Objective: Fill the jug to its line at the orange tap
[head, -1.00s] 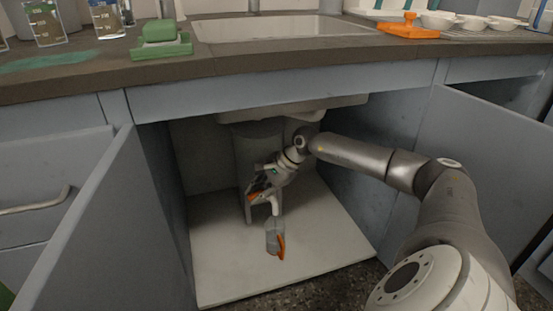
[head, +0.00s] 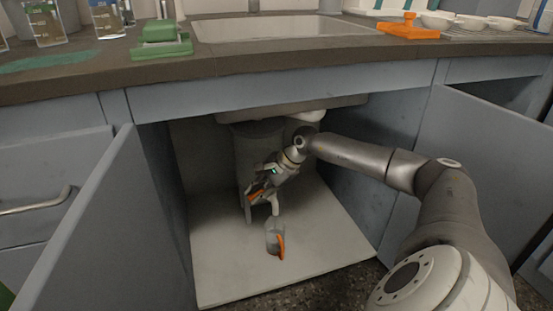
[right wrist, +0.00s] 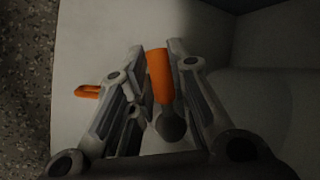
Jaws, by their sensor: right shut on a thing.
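A small grey, see-through jug (head: 273,234) with an orange handle (head: 282,246) stands upright on the cabinet floor. It is under the pale curved tap spout (head: 275,208). My right gripper (head: 254,195) is shut on the orange tap lever (head: 261,194), behind and left of the spout. In the right wrist view the orange tap lever (right wrist: 159,75) lies between the two fingers. The jug's orange handle (right wrist: 88,91) shows to the left of the fingers there. The jug's line and water level are too small to read. My left gripper is not in view.
The tap is inside the open under-sink cabinet, beside a grey cylinder (head: 255,150). Open doors stand at left (head: 95,225) and right (head: 500,170). The sink basin's underside (head: 300,115) hangs close above my arm. The pale cabinet floor (head: 325,245) is clear around the jug.

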